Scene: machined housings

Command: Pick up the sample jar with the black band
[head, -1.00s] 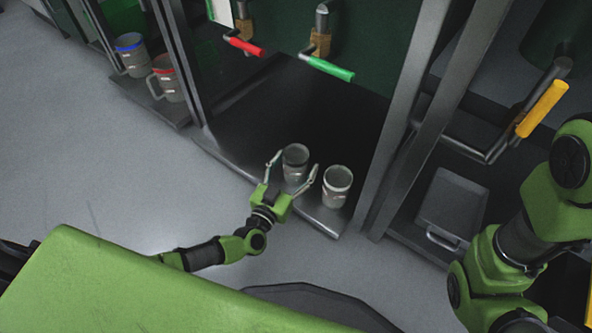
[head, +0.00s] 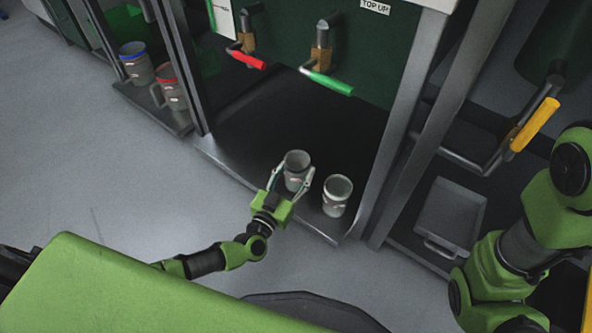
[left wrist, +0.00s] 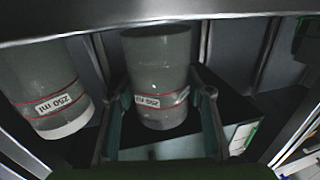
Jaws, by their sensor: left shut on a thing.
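A grey see-through sample jar (head: 297,169) stands upright near the front of the dark shelf. My left gripper (head: 292,180) is shut around it, one finger on each side. In the left wrist view the held jar (left wrist: 160,62) stands between the fingers, with a 250 ml label and thin red lines. A second, similar jar (head: 336,196) stands just to the right, apart from the held one; it shows at the left of the left wrist view (left wrist: 42,80). I cannot clearly make out a black band on either jar. My right gripper is out of view.
The dark shelf (head: 245,135) is clear behind the jars. Red (head: 247,60) and green (head: 327,81) tap handles hang above it. Blue-rimmed (head: 136,62) and red-rimmed (head: 170,88) jugs stand far left. A metal post (head: 398,130) and grey tray (head: 450,215) lie to the right.

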